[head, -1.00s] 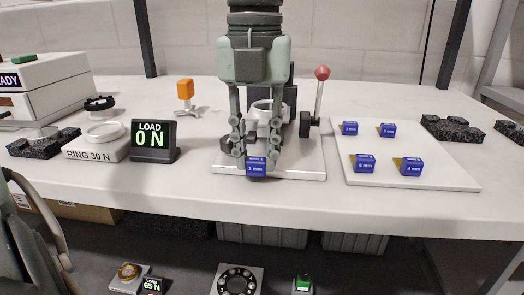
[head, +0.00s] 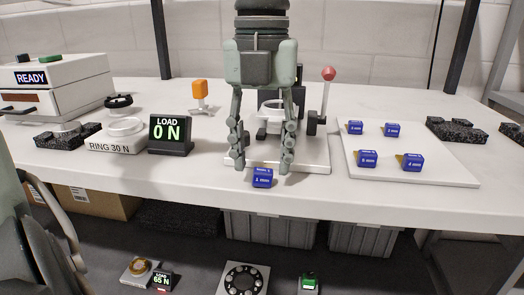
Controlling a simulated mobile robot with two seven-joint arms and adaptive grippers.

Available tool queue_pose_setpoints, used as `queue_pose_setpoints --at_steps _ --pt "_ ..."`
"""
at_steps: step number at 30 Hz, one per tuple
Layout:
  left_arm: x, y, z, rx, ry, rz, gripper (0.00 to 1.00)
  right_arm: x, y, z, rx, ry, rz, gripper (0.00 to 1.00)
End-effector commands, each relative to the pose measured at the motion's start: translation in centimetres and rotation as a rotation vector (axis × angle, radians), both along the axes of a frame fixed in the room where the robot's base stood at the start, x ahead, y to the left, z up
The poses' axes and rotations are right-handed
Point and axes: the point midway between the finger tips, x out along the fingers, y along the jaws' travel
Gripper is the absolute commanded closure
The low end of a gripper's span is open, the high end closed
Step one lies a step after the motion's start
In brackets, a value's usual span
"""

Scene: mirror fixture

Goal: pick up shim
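A small blue shim marked "1 mm" (head: 262,178) is at the front edge of the white fixture base (head: 315,166), close to the table's front edge. It appears to rest on the table. My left gripper (head: 264,168) comes down from above with its fingers spread, one on each side of the shim and apart from it. Several other blue shims, including one marked "4 mm" (head: 413,163), sit on a white board (head: 440,177) at the right. My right gripper cannot be made out.
The fixture has a red-knobbed lever (head: 329,74) right of my gripper. A load display (head: 170,135) reading 0 N and a "RING 30 N" block (head: 117,146) stand left. Dark textured blocks lie at both sides. The table front (head: 200,185) is bare.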

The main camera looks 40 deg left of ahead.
Motion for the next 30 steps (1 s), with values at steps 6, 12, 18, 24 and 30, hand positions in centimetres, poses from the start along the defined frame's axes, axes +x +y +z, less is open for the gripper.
queue_pose_setpoints --at_steps 6,12,18,24,30 --pt "0.0 0.0 0.0 0.0 0.0 0.0 0.51 0.0 0.0 0.0 0.0 0.0 0.0 0.6" --pt "0.1 0.0 1.0 0.002 -0.003 0.0 0.51 0.0 -0.2 0.0 -0.005 0.0 0.004 0.6" --pt "0.1 0.0 4.7 0.002 -0.006 0.002 0.51 0.0 -0.2 0.0 -0.004 0.0 0.003 0.6" --pt "0.1 0.0 8.9 0.001 -0.004 0.002 0.51 0.0 -0.2 0.0 -0.004 0.0 0.003 0.6" --pt "0.0 0.0 11.4 0.001 -0.002 0.001 0.51 0.0 -0.2 0.0 -0.004 0.0 0.003 0.6"
